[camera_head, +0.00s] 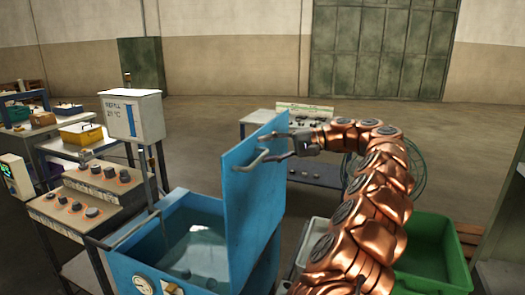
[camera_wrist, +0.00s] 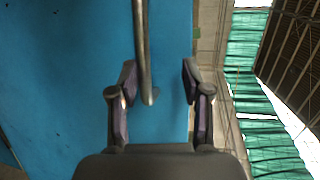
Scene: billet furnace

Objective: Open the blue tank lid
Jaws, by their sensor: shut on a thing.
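The blue tank (camera_head: 125,268) stands at the lower middle of the head view, with water (camera_head: 195,245) visible inside. Its blue lid (camera_head: 256,205) stands raised and near upright at the tank's right side. A metal bar handle (camera_head: 250,161) sits on the lid's upper part. My gripper (camera_head: 277,144) reaches in from the right at the lid's upper edge and is shut on the handle. In the wrist view, the handle (camera_wrist: 142,50) runs down between the two fingers, with the blue lid face (camera_wrist: 65,90) behind it. Finger contact with the bar is hard to see.
A control panel with knobs (camera_head: 90,190) and a white box (camera_head: 133,115) stand left of the tank. A green bin (camera_head: 435,250) is at the lower right. A low table (camera_head: 255,122) stands behind the lid. The floor (camera_head: 210,120) beyond is mostly clear.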

